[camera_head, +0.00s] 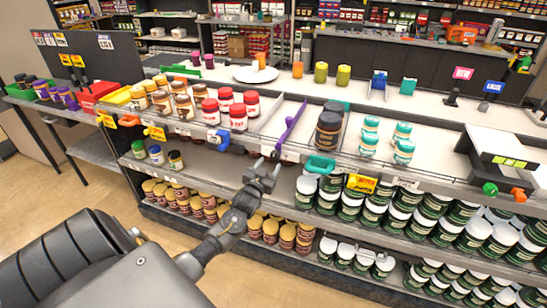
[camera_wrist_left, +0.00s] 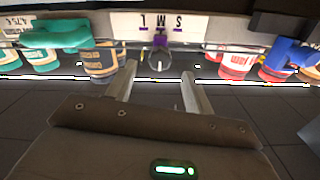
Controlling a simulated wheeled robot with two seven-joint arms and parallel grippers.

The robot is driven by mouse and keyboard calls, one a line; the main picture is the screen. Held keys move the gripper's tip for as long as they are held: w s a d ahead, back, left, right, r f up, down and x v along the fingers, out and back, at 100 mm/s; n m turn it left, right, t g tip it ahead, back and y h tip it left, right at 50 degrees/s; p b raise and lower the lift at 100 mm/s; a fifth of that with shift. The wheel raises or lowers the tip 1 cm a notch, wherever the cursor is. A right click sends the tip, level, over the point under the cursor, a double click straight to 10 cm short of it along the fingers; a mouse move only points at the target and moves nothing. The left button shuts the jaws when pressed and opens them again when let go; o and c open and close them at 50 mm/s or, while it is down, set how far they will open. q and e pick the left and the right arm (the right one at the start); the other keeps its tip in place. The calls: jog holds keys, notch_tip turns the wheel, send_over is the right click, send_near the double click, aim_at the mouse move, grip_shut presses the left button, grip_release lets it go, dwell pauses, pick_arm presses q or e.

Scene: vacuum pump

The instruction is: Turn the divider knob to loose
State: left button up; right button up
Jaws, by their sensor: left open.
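A purple divider (camera_head: 291,125) runs front to back on the upper shelf, between the red-labelled jars and the dark jars. In the left wrist view, a white plate with letters (camera_wrist_left: 160,22) has purple parts, and a round grey knob (camera_wrist_left: 160,64) sits at the shelf edge below it. My left gripper (camera_head: 264,171) is just in front of and below the shelf edge near the divider's front end. In the left wrist view its two fingers (camera_wrist_left: 160,82) are spread, with the knob beyond and between their tips. I see nothing held. The knob's setting is not readable.
Teal (camera_head: 320,165) and blue (camera_head: 217,140) holders stick out along the shelf edge on either side. Dark jars (camera_head: 327,130) and red-labelled jars (camera_head: 238,117) flank the divider. Lower shelves hold many jars. The floor in front is clear.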

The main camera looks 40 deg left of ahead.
aim_at(274, 157)
pick_arm(q)
jog(key=shift+p+x, duration=0.35)
jog(key=shift+x, duration=2.25)
jog(key=shift+c, duration=0.4)
